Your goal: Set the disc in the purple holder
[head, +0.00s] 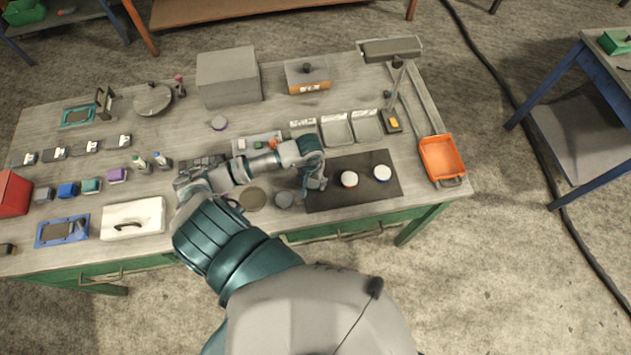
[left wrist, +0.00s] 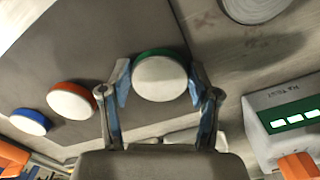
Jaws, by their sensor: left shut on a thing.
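A white-topped disc with a green rim (left wrist: 160,77) sits between the fingers of my left gripper (left wrist: 160,92) in the left wrist view. The fingers are shut on its sides. In the head view my left gripper (head: 316,184) is at the left part of the dark mat (head: 330,200), and the disc is hidden there. A small purple block-like thing (head: 117,175) stands at the left of the table; I cannot tell if it is the holder. My right gripper is not in view.
A red-rimmed disc (head: 349,179) and a blue-rimmed disc (head: 382,173) lie on the mat. Grey trays (head: 335,131) are behind it, and an orange dustpan (head: 442,158) is at the right. A white lidded box (head: 132,217) stands at the left front. Several small blocks stand left.

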